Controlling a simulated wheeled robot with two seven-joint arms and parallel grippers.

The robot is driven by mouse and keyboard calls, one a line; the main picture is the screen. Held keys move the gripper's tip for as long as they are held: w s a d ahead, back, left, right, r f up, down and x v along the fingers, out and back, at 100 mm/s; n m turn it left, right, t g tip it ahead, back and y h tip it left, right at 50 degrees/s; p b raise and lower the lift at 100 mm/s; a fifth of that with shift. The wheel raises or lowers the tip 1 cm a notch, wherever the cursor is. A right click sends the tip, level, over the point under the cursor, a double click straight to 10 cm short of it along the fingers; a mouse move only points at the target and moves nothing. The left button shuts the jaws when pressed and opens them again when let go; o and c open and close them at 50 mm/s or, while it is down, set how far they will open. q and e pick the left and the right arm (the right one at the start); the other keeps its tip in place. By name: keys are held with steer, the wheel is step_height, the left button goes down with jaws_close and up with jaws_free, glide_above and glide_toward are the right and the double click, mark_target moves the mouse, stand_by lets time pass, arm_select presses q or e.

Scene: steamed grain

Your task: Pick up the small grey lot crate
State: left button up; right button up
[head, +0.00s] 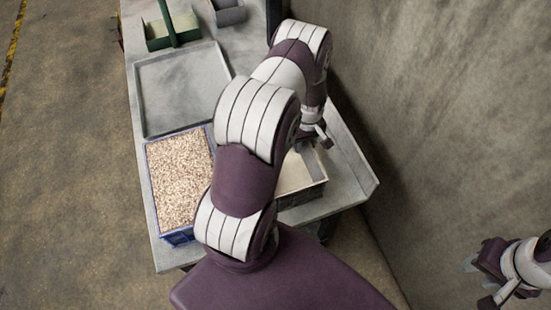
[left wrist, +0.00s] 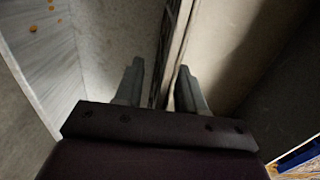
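The small grey lot crate (head: 316,190) stands on the bench, partly hidden behind my left arm; its inside looks pale cream. My left gripper (head: 308,146) points down at the crate's far edge. In the left wrist view the two fingers (left wrist: 159,75) are apart, with the crate's thin upright wall (left wrist: 172,52) running between them. The right finger looks close to the wall; I cannot tell whether it touches. My right gripper (head: 480,277) is at the bottom right, away from the bench, with its pale fingertips apart and nothing between them.
A blue crate full of grain (head: 161,192) stands left of my arm. Behind it lies an empty grey tray (head: 140,95), then a green-handled carrier (head: 170,25) and a dark grey object (head: 229,14). The bench's raised edge (head: 352,150) is close on the right, with a wall beyond.

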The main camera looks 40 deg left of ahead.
arm_select(q)
steer(key=shift+s+r, duration=0.1)
steer(key=shift+c, duration=1.3)
jaws_close()
